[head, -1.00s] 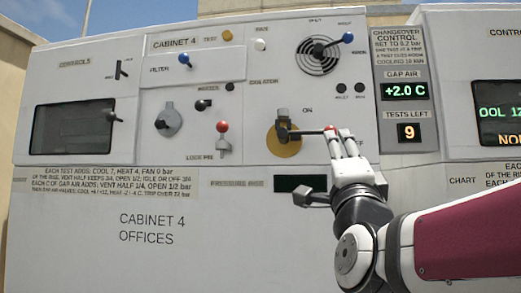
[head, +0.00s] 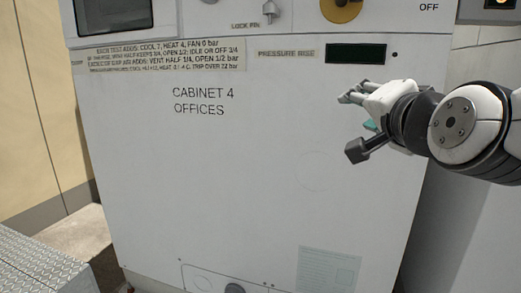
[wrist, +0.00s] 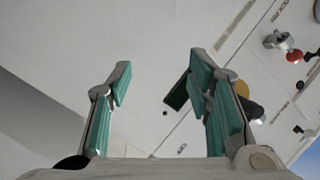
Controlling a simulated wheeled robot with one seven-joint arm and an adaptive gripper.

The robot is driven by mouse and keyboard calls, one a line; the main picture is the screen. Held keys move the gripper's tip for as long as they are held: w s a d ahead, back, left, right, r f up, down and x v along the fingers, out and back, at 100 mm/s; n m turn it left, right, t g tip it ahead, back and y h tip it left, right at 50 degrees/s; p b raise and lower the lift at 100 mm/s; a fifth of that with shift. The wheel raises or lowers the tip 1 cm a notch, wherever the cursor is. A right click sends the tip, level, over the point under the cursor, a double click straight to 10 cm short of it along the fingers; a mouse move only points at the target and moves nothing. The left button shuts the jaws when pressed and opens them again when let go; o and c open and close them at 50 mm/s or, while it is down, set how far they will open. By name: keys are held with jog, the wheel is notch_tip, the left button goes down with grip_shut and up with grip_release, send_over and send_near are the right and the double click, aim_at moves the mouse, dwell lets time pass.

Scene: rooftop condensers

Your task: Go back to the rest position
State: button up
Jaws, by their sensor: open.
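My gripper (head: 358,108) is in front of the white front of Cabinet 4 (head: 240,190), right of the lettering and below the dark pressure-rise display (head: 356,54). It is empty.
The red-knobbed lever (wrist: 295,56) sticks out from the panel at the wrist view's upper right. A metal tread-plate step (head: 40,265) lies at the head view's lower left, near a beige wall (head: 30,130). The cabinet's lower front is mostly flat and clear.

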jog(key=s+a+f+n+g+y, duration=0.15)
jog(key=s+f+n+g, duration=0.45)
jog(key=f, duration=0.6)
jog(key=s+d+f+n+g+h, duration=0.15)
jog(key=s+f+g, duration=0.25)
jog(key=s, duration=0.4)
jog(key=s+f+n+g+y, duration=0.1)
jog(key=s+f+n+g, duration=0.2)
jog(key=s, duration=0.5)
jog(key=s+d+f+g+h, duration=0.1)
jog(key=s+f+g, duration=0.35)
jog(key=s, duration=0.35)
notch_tip(320, 180, up, 28)
jog(key=t+p, duration=0.4)
jog(key=p, duration=2.2)
jog(key=shift+s+d+t, duration=0.2)
jog(key=shift+s+t, duration=0.05)
jog(key=shift+t, duration=0.1)
jog(key=shift+f, duration=0.1)
jog(key=shift+s+r, duration=0.45)
jog(key=shift+s, duration=0.15)
